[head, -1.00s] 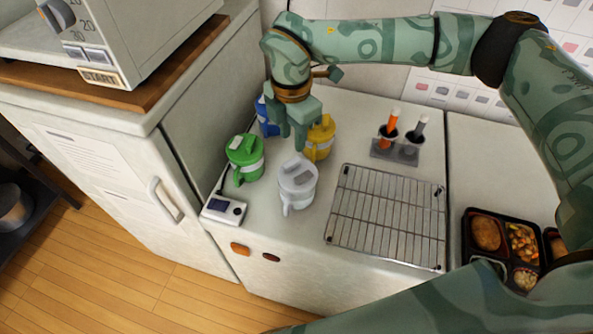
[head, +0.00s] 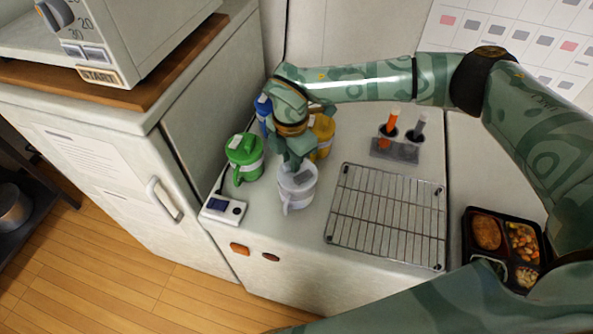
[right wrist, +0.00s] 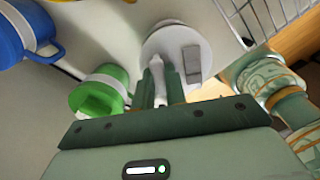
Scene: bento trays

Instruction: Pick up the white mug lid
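The white mug (head: 296,196) stands upright on the counter, topped by the white mug lid (head: 292,181). The lid shows in the right wrist view (right wrist: 163,43) as a round white disc with a grey tab (right wrist: 193,62). My right gripper (head: 294,165) points down at the lid and hides its back part. In the right wrist view, its fingertips (right wrist: 164,72) overlap the lid, with a narrow white part showing between the fingers. I cannot tell whether they grip it. My left gripper is not in view.
A green mug (head: 244,160) stands close at the left, with blue (head: 262,112) and yellow (head: 323,137) mugs behind. A wire rack (head: 385,215) lies to the right. A small white device (head: 223,210) sits at the front left. A bento tray (head: 500,220) is far right.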

